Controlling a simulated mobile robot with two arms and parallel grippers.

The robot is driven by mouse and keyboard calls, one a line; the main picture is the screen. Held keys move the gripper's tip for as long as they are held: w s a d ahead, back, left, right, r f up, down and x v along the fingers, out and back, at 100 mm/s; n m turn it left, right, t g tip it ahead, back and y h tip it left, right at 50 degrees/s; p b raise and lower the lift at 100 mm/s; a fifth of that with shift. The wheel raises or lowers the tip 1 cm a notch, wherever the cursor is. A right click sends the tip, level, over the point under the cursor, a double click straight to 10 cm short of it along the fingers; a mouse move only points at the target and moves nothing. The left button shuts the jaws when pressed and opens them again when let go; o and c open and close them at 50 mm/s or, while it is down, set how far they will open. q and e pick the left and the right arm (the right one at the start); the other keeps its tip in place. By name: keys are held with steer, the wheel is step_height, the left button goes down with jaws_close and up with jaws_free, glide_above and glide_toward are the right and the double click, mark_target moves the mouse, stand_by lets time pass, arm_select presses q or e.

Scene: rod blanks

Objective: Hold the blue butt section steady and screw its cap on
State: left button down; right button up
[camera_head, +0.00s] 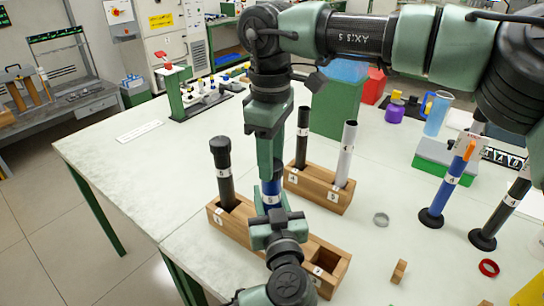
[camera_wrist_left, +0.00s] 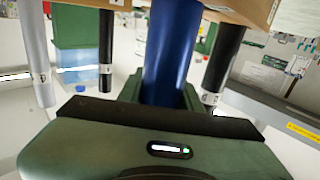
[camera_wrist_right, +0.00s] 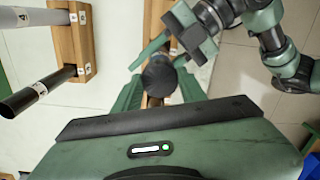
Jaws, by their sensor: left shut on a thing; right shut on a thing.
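The blue butt section (camera_head: 271,190) stands upright in the middle of the front wooden rack (camera_head: 228,230). My left gripper (camera_head: 275,225) is shut around it low down; the left wrist view shows the blue tube (camera_wrist_left: 170,60) between the jaws. My right gripper (camera_head: 271,168) points straight down over the top of the section. The right wrist view shows the round black cap (camera_wrist_right: 159,77) between its jaws, in line above the rack. The joint between cap and section is hidden by the fingers, so I cannot tell how far the cap is on.
A capped black section (camera_head: 224,170) stands left in the same rack; its right socket is empty. A rear rack (camera_head: 318,188) holds black and grey tubes. A metal ring (camera_head: 381,219), a wooden piece (camera_head: 399,271) and a red ring (camera_head: 488,267) lie right. The table's left is mostly clear.

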steer(key=shift+m, duration=0.5)
steer(key=o, duration=1.3)
steer(key=shift+w+d+r, duration=0.1)
steer(key=shift+r, duration=2.25)
steer(key=shift+c, duration=0.3)
